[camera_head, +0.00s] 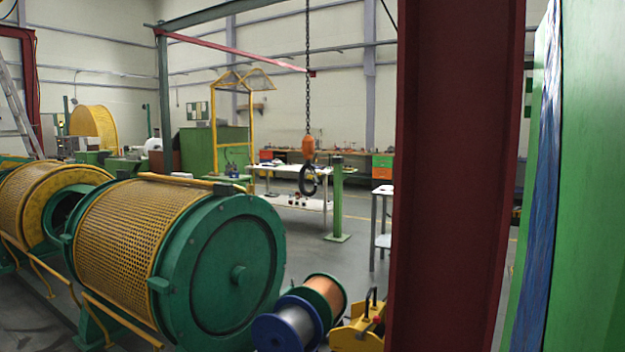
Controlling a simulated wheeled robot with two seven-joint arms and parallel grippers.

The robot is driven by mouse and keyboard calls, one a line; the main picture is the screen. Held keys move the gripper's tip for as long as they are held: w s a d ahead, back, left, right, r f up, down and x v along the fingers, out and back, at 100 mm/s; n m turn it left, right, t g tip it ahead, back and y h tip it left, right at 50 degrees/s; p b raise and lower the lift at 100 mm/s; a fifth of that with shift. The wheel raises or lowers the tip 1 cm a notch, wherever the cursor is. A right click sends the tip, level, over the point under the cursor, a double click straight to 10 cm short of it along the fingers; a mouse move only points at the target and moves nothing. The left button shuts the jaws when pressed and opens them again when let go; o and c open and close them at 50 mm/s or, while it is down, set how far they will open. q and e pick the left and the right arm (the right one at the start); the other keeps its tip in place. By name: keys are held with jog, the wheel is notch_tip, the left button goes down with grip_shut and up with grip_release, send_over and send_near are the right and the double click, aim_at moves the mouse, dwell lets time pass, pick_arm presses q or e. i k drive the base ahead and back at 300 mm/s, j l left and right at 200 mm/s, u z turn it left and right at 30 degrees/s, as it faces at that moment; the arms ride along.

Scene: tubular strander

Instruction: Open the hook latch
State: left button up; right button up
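A dark crane hook (310,192) hangs below an orange hook block (308,146) on a long chain (308,60), near the middle of the view and some distance away. The hook's latch is too small to make out, so I cannot tell whether it is open or shut. Neither of my grippers shows in this view.
A dark red column (455,180) stands close on the right, beside a green panel (585,200). A large green and yellow strander drum (225,270) fills the lower left. Wire spools (290,325) lie near the front. A green post (338,200) and white table (290,174) stand near the hook.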

aim_at(314, 176)
jog(key=i+j, duration=0.15)
jog(key=j, duration=0.2)
jog(key=i+j+z, duration=0.1)
jog(key=j, duration=0.25)
jog(key=i+j, duration=0.15)
jog(key=j, duration=0.15)
jog(key=i+j, duration=0.1)
jog(key=j, duration=0.25)
jog(key=i+j+z, duration=0.1)
jog(key=j, duration=0.25)
jog(key=i+j, duration=0.15)
jog(key=j, duration=0.25)
